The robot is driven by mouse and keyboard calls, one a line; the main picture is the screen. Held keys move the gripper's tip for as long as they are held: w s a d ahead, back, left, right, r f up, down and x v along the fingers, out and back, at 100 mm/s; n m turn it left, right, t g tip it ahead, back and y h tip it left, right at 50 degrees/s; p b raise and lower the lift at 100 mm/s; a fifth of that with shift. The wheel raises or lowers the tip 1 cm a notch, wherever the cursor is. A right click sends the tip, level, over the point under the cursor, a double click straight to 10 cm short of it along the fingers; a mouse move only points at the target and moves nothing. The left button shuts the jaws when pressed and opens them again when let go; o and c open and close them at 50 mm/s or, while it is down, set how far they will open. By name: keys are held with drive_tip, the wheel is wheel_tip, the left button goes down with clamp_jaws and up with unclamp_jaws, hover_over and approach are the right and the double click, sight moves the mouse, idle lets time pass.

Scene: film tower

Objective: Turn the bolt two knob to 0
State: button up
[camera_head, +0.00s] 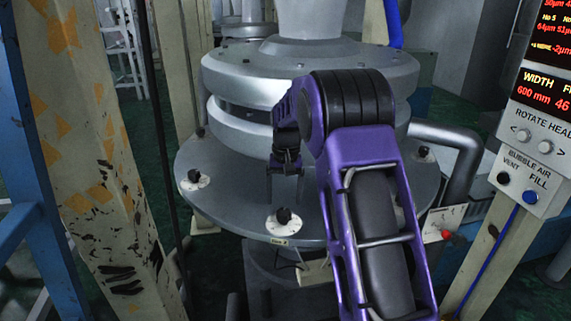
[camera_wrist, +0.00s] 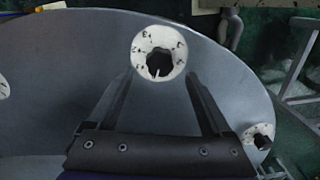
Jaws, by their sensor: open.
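Black knobs on white round dials sit around the rim of a grey metal plate (camera_head: 330,222). In the head view I see a left knob (camera_head: 194,176), a front knob (camera_head: 284,215) and a right knob (camera_head: 423,152). My gripper (camera_head: 285,168) hangs above the plate, behind the front knob in the picture. In the wrist view its two fingers are open and empty, with one knob (camera_wrist: 159,64) ahead between the tips.
In the wrist view another knob (camera_wrist: 261,141) lies at lower right and part of a dial (camera_wrist: 3,88) at the left edge. A stepped metal tower (camera_head: 310,70) rises behind my gripper. A beige post (camera_head: 100,150) stands left, a control panel (camera_head: 540,140) right.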

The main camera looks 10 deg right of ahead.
sight(286, 212)
wheel_tip(286, 212, up, 13)
drive_tip(key=shift+d, duration=0.2)
